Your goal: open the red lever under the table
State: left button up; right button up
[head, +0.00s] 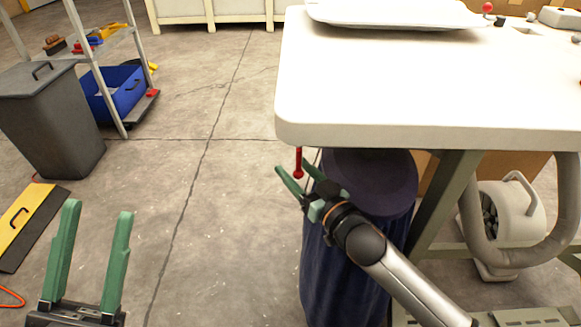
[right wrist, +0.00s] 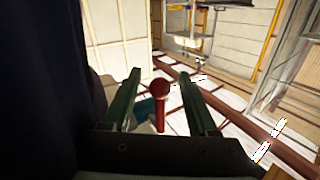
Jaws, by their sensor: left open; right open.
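The red lever (head: 298,163) hangs down below the left front edge of the white table (head: 420,105) in the head view. Its round knob is at its lower end. My right gripper (head: 296,174) is open at the lever, with its fingers on either side of it in the picture. In the right wrist view the red lever (right wrist: 161,105) shows between the two green fingers, with a gap to each; contact cannot be told. My left gripper (head: 97,225) is open and empty over the floor at the lower left, far from the lever.
A dark blue cylindrical bag or bin (head: 342,250) stands under the table, close beside my right gripper. A grey blower with a hose (head: 508,215) is under the table at right. A grey bin (head: 50,120) and a shelf with a blue crate (head: 118,98) stand at left. The middle floor is clear.

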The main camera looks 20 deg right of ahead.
jog(key=shift+x, duration=1.15)
grip_shut()
dwell(0.7)
